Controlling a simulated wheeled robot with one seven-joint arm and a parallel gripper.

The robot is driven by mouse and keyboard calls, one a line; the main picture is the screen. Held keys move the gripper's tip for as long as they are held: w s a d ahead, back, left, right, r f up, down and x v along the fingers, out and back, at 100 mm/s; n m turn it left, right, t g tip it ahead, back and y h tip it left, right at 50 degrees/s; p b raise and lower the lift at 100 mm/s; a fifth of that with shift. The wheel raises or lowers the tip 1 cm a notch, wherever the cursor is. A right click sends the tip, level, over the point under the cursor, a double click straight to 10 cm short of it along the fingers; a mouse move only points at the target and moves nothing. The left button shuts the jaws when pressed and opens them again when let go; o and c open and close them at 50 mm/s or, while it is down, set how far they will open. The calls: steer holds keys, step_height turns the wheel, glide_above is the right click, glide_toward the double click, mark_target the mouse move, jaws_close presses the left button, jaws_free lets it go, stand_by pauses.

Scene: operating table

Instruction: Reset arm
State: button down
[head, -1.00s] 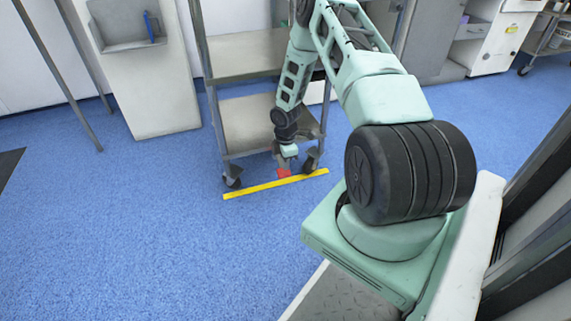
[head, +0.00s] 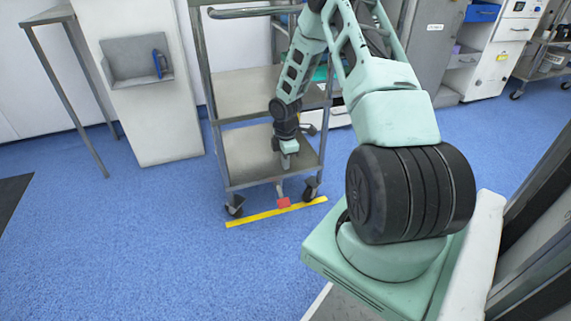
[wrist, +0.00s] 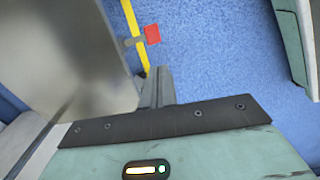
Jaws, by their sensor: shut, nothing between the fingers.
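My gripper (head: 286,164) points down in front of the lower shelf of the steel cart, on my raised and folded arm. Its fingers also show in the wrist view (wrist: 157,86), pressed together and empty. A red pedal (head: 284,203) sticks out at the front bottom of the cart, below the gripper and apart from it. In the wrist view the red pedal (wrist: 152,34) is beyond the fingertips, above the floor.
The steel cart (head: 250,148) stands on wheels behind a yellow floor line (head: 250,217). A grey-white cabinet (head: 150,125) with a blue item in its recess is at left. Drawers (head: 488,45) stand at the back right.

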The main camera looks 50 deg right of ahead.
stand_by(0.5)
steer(key=a+r+m, duration=0.1)
steer(key=a+r, duration=0.7)
steer(key=a, duration=0.5)
steer(key=a+r+m, duration=0.1)
steer(key=a+r, duration=0.8)
steer(key=a, duration=0.4)
steer(key=s+a+r+m, duration=0.1)
steer(key=s+a+r, duration=0.4)
steer(key=s+a, duration=0.5)
steer(key=s+a+r+m, duration=0.1)
steer(key=s+a+r, duration=0.55)
steer(key=s, duration=0.65)
step_height(320, 180, up, 36)
steer(key=a+p, duration=0.1)
steer(key=p, duration=3.6)
steer(key=shift+w+a+y, duration=0.25)
steer(key=shift+y, duration=0.05)
